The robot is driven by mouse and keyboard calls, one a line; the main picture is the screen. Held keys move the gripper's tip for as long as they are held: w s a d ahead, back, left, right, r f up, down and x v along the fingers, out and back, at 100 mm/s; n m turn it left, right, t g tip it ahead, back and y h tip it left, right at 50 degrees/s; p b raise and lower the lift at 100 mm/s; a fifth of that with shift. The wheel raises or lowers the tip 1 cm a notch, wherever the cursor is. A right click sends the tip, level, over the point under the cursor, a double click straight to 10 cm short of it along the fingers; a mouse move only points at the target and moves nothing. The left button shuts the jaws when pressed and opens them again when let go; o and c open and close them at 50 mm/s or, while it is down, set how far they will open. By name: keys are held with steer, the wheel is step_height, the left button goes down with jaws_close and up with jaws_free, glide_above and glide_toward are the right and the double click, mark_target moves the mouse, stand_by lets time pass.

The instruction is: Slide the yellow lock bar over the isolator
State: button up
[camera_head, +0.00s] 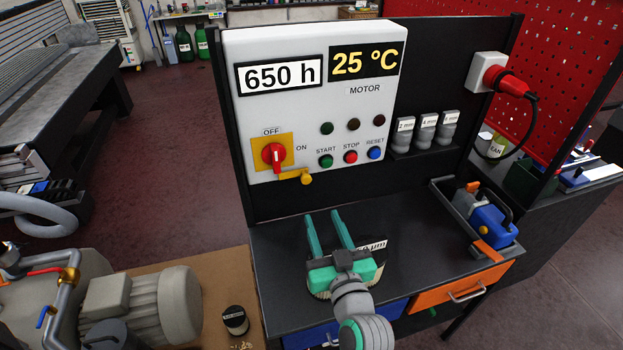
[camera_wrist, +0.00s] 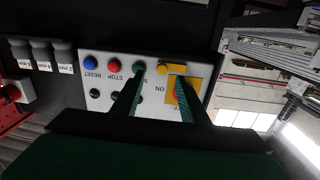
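The isolator (camera_head: 274,155) is a red rotary knob on a yellow plate, low on the left of the white control panel. Its handle stands upright under the OFF label. The yellow lock bar (camera_head: 293,174) lies at the plate's lower right edge, with a round yellow knob at its right end. The bar also shows in the wrist view (camera_wrist: 173,68). My gripper (camera_head: 323,215) is open and empty, in front of and below the panel, fingers pointing toward it. In the wrist view the fingers (camera_wrist: 158,78) are apart, and one hides part of the isolator.
The panel (camera_head: 340,112) carries START, STOP and RESET buttons right of the bar. A black worktop (camera_head: 275,250) lies below. A tray with a blue device (camera_head: 492,225) stands at right. A labelled round object is partly hidden behind my gripper. Space before the bar looks clear.

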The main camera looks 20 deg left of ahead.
mark_target(307, 181)
steer(key=shift+n, duration=0.4)
steer(key=x, duration=0.3)
steer(key=r+x, duration=0.1)
steer(key=x, duration=0.6)
steer(key=shift+w+a+r, duration=0.2)
steer(key=shift+a+r, duration=0.15)
steer(key=shift+a, duration=0.05)
steer(key=shift+w+a, duration=0.45)
steer(key=shift+c, duration=0.4)
jaws_close()
